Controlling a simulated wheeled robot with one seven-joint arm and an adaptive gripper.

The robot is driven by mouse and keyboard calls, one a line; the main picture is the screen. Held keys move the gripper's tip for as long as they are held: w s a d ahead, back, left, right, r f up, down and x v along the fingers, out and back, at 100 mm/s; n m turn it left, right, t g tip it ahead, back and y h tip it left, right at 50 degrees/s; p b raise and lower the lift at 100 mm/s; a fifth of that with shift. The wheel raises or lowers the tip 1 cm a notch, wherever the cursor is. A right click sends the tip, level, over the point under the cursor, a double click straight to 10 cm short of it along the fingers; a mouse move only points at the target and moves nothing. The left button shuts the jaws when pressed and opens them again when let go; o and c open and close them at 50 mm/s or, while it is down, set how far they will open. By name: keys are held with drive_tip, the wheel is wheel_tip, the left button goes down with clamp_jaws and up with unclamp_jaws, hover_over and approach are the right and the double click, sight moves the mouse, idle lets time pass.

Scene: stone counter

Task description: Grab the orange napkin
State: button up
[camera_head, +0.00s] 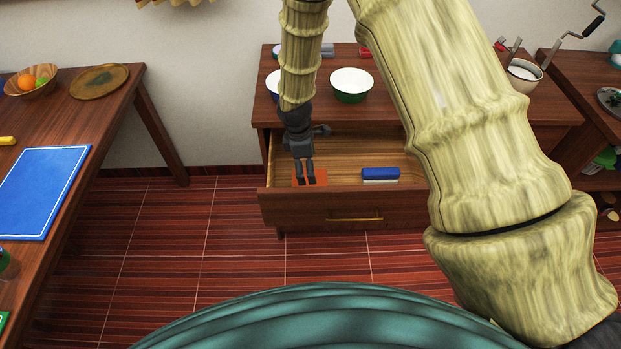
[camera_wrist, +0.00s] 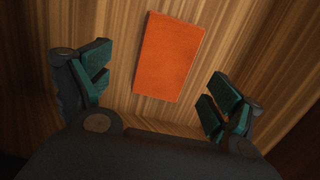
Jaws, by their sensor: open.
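The orange napkin (camera_head: 318,177) lies flat on the floor of an open wooden drawer (camera_head: 350,209), near the drawer's left side. In the wrist view the napkin (camera_wrist: 168,57) is a flat orange rectangle, slightly tilted, ahead of the fingertips and between their lines. My gripper (camera_head: 305,180) is over the left part of the drawer, pointing down, and partly covers the napkin in the head view. In the wrist view my gripper (camera_wrist: 160,88) has its fingers wide apart with nothing between them. The fingers look apart from the napkin; the exact height cannot be told.
A blue-and-white block (camera_head: 380,175) lies in the drawer to the right of the napkin. A green-and-white bowl (camera_head: 351,85) stands on the cabinet top above the drawer. Drawer walls surround the gripper's space. A table with a blue board (camera_head: 42,190) stands at the left.

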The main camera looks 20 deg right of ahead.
sight(321, 175)
drive_tip(key=shift+s+d+f, duration=0.15)
drive_tip(key=shift+f, duration=0.95)
drive_tip(key=shift+s+d+f, duration=0.15)
drive_tip(key=shift+f, duration=0.9)
drive_tip(key=c, duration=0.9)
